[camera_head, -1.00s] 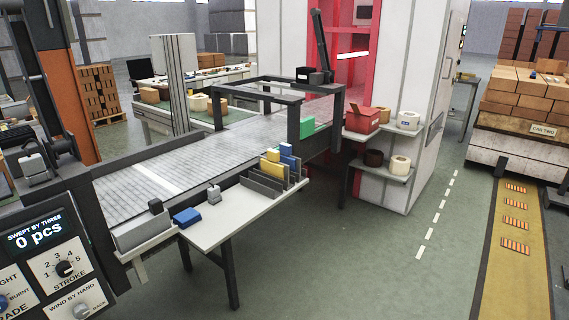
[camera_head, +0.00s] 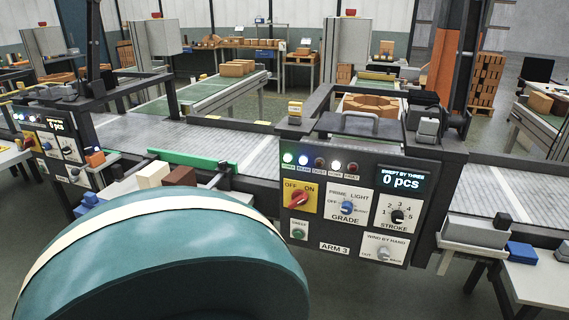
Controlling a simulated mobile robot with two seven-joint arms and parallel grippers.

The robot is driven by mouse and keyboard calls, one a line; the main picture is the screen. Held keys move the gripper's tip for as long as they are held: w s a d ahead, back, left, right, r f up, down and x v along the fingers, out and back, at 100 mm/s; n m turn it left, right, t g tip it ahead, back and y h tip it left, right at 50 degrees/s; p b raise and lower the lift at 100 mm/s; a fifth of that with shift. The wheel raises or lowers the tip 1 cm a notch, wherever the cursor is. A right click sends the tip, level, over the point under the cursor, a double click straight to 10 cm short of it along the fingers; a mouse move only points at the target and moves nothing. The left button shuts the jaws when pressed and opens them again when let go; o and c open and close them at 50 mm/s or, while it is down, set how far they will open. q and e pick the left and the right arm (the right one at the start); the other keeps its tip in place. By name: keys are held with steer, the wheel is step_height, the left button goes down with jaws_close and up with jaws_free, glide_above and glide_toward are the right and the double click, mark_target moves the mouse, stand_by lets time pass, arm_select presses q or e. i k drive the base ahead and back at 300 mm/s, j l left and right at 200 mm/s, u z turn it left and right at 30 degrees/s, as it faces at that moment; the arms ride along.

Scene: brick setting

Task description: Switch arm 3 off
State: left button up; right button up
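The control panel labelled ARM 3 (camera_head: 345,205) hangs on the near side of the conveyor, right of the middle. On its left is a yellow plate (camera_head: 299,187) marked OFF and ON, with a red rotary switch (camera_head: 298,199). The switch handle sits at a slant, and I cannot tell for sure which word it points to. Above it is a row of small lamps, with green, blue and white ones lit. A display (camera_head: 402,182) reads 0 pcs. Neither of my grippers is in view.
A large teal rounded form (camera_head: 170,265) with a cream band fills the lower left and hides what is behind it. Another similar panel (camera_head: 52,143) stands at the far left. A white side table (camera_head: 540,285) with a blue block is at the lower right.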

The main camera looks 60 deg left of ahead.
mark_target(299, 197)
steer(key=u, duration=2)
